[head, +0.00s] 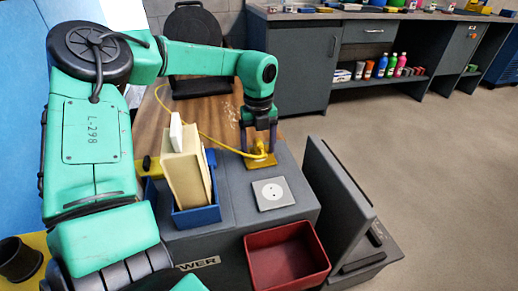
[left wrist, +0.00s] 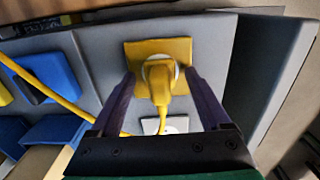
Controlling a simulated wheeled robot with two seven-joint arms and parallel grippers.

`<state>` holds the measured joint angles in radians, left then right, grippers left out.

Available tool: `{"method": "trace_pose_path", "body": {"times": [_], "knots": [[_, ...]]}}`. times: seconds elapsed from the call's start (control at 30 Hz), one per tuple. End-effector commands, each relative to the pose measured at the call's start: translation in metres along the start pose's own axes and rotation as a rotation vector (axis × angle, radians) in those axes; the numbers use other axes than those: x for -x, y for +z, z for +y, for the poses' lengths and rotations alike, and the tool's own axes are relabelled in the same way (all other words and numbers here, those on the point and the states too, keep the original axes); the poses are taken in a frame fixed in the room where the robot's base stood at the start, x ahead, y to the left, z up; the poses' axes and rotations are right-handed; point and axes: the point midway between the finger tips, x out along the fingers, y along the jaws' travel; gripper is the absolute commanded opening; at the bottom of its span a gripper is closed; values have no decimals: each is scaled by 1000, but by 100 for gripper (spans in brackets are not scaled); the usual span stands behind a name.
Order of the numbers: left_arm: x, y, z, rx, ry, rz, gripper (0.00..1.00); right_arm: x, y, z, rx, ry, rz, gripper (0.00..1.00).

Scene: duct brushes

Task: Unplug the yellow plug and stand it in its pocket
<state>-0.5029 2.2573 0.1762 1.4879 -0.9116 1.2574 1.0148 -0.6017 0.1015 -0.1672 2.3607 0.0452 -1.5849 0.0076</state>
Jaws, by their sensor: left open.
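The yellow plug (head: 260,149) sits in a socket on a yellow plate (head: 262,162) on top of the grey box. Its yellow cord (head: 193,122) trails away to the left. My left gripper (head: 260,146) is open above the plate, pointing down. In the left wrist view the plug (left wrist: 159,88) lies between the open fingers (left wrist: 160,76), with gaps on both sides. The plug's pins are hidden. I cannot tell which holder is its pocket. A blue holder (head: 198,216) and an open red bin (head: 287,262) are near. My right gripper is not in view.
Tall cream and white pieces (head: 186,172) stand in the blue holder, left of the gripper. A dark upright panel (head: 335,195) rises at the right of the box.

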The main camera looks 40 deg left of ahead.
Motion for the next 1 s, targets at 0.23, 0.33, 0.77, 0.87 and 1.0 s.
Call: {"method": "trace_pose_path", "body": {"times": [0.23, 0.33, 0.77, 0.87, 1.0], "knots": [[0, 0, 0, 0, 0, 0, 80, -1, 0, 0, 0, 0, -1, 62], [0, 0, 0, 0, 0, 0, 80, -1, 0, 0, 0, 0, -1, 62], [0, 0, 0, 0, -1, 0, 72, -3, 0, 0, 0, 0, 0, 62], [0, 0, 0, 0, -1, 0, 34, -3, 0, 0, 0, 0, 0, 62], [0, 0, 0, 0, -1, 0, 0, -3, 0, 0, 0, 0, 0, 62]]}}
